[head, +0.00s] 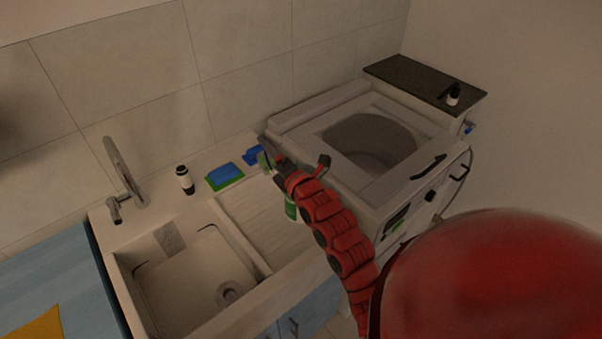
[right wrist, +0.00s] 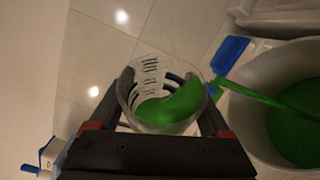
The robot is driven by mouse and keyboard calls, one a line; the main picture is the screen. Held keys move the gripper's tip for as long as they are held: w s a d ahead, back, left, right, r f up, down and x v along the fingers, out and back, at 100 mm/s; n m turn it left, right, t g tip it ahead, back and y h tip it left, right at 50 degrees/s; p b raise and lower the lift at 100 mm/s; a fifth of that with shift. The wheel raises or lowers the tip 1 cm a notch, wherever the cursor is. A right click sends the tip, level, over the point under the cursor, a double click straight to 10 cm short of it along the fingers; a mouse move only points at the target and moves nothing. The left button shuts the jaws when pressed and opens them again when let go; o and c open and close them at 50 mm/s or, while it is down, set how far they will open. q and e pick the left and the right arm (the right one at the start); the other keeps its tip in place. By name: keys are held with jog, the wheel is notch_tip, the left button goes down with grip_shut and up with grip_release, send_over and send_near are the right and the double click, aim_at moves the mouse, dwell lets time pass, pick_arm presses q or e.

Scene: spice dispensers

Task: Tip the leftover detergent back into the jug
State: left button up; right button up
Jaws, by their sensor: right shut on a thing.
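My right gripper (head: 275,160) is over the counter between the sink and the washing machine. In the right wrist view it (right wrist: 165,115) is shut on a clear measuring cup (right wrist: 150,85) with dark markings. Bright green detergent (right wrist: 170,108) lies in the cup, up against one side. A pale round vessel (right wrist: 255,115) with green inside is right of the cup, cut off by the frame edge; I cannot tell if it is the jug. A green band runs between them; I cannot tell if it is flowing liquid. Something green (head: 290,207) shows beside my arm in the head view. My left gripper is not in view.
A top-loading washing machine (head: 290,117) stands open to the right. The sink (head: 180,290) with its tap (head: 122,170) is to the left. A dark-and-white bottle (head: 185,180) and a blue-and-green sponge (head: 225,175) stand behind the ribbed drainer.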

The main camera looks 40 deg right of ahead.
aim_at(280, 145)
jog(key=shift+r, duration=0.1)
jog(key=shift+s+d+r+m+t+b, duration=0.2)
jog(key=shift+d+m+b, duration=0.25)
jog(key=shift+b, duration=0.15)
jog(key=shift+s+d+r+m+t+b, duration=0.1)
jog(key=shift+s+d+m+t+b, duration=0.15)
jog(key=shift+m+b, duration=0.25)
dwell(0.7)
jog(key=shift+s+d+r+m+t+h+b, duration=0.1)
jog(key=shift+d+r+m+t+h+b, duration=0.15)
jog(key=shift+m+b, duration=0.45)
jog(key=shift+d+r+m+t+h+b, duration=0.2)
jog(key=shift+r+m+t+b, duration=0.1)
jog(key=shift+m+b, duration=0.4)
dwell(1.2)
jog(key=shift+r+y+p, duration=0.1)
jog(key=shift+y+p, duration=0.15)
jog(key=shift+p, duration=0.2)
jog(key=a+n+g+p, duration=0.1)
jog(key=n+p, duration=0.1)
jog(key=w+a+f+n+g+p, duration=0.1)
jog(key=n+p, duration=0.1)
jog(key=p, duration=0.1)
jog(key=shift+a+f+n, duration=0.2)
jog(key=shift+a+n, duration=0.05)
jog(key=shift+n, duration=0.1)
jog(key=shift+f+n+b, duration=0.3)
jog(key=shift+f+b, duration=0.3)
jog(key=shift+b, duration=0.4)
jog(key=shift+w, duration=0.1)
